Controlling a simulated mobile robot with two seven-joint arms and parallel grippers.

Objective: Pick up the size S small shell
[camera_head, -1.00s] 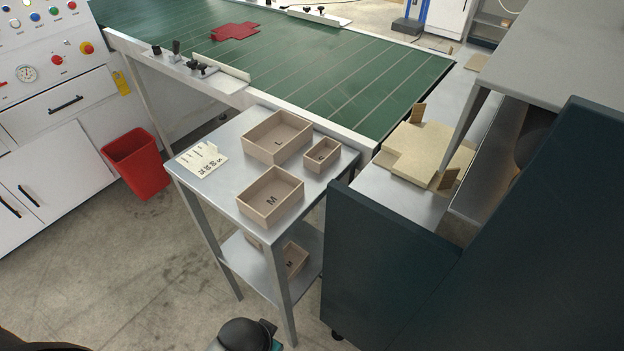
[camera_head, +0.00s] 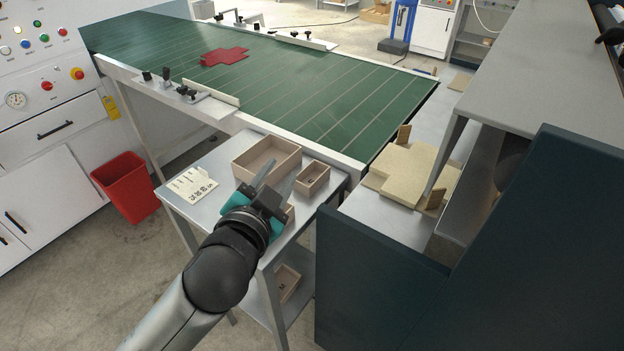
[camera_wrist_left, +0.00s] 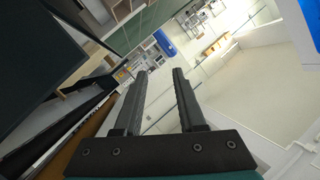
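The smallest open box on the small metal table is the small shell (camera_head: 312,179); it stands upright at the table's right corner, and its marking is too small to read now. My left gripper (camera_head: 279,174) is above the table, left of the small shell in the head view and apart from it. Its two fingers are spread with nothing between them, as the left wrist view (camera_wrist_left: 159,72) also shows. The left wrist view shows no shell. My right gripper is not in view.
The larger L box (camera_head: 267,158) stands beside the small shell. The M box (camera_head: 290,212) is mostly hidden behind my left gripper. A white size card (camera_head: 190,185) lies at the table's left. A dark green cabinet (camera_head: 375,285) stands close on the right. Another box (camera_head: 287,283) is on the lower shelf.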

